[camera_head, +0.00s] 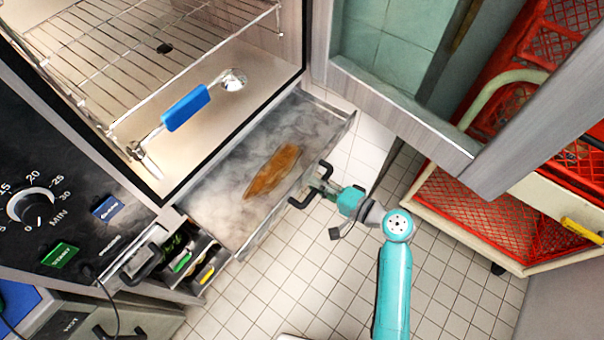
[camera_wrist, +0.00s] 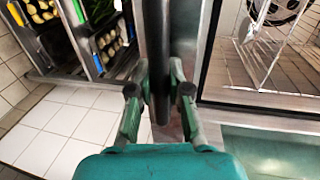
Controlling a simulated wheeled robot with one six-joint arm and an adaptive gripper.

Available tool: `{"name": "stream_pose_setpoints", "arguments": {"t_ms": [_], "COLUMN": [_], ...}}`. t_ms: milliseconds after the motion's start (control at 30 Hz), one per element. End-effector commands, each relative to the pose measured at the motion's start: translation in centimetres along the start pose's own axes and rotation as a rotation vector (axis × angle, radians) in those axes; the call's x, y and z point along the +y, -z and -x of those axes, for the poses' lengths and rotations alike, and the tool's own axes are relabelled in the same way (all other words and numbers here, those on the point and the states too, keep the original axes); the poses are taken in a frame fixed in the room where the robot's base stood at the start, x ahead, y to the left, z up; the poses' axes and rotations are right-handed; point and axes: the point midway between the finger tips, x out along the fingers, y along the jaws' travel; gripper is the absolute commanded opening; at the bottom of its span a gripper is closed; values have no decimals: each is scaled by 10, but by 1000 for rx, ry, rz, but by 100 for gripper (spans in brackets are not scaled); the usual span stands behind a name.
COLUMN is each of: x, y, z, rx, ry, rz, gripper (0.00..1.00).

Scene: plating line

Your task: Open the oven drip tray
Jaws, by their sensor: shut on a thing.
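The oven drip tray (camera_head: 222,190) is a shallow metal drawer under the oven chamber, and it stands pulled out. A brown, streaky patch (camera_head: 272,171) lies on its grey, smeared floor. Its black bar handle (camera_head: 299,202) is on the front wall. My gripper (camera_head: 322,186) is shut on that handle from the floor side. In the wrist view the gripper's fingers (camera_wrist: 158,88) sit on either side of the dark handle bar (camera_wrist: 158,40). The gripper hides part of the handle.
The oven chamber above holds a wire rack (camera_head: 150,60) and a blue-handled ladle (camera_head: 186,107). A glass-panelled door (camera_head: 400,110) stands open to the right. A small drawer of colored-label containers (camera_head: 190,262) is partly out at lower left. A red cart (camera_head: 480,215) stands right. Tiled floor (camera_head: 270,290) is clear.

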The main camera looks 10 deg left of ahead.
Motion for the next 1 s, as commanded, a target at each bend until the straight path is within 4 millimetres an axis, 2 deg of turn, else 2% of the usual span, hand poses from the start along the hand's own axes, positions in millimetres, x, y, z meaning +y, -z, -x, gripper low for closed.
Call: {"name": "stream_pose_setpoints", "arguments": {"t_ms": [100,200,567,600,667,700,1000], "x": [3,4,5,5,4,4,4], "y": [0,0,0,0,0,0,0], "z": [13,18,20,20,20,20,21], "rx": [1,1,-1,-1,-1,-1,0], "ry": [-1,0,-1,-1,-1,-1,0], "rz": [-1,-1,0,0,0,0,0], "gripper": [0,0,0,24,40,43,43]}}
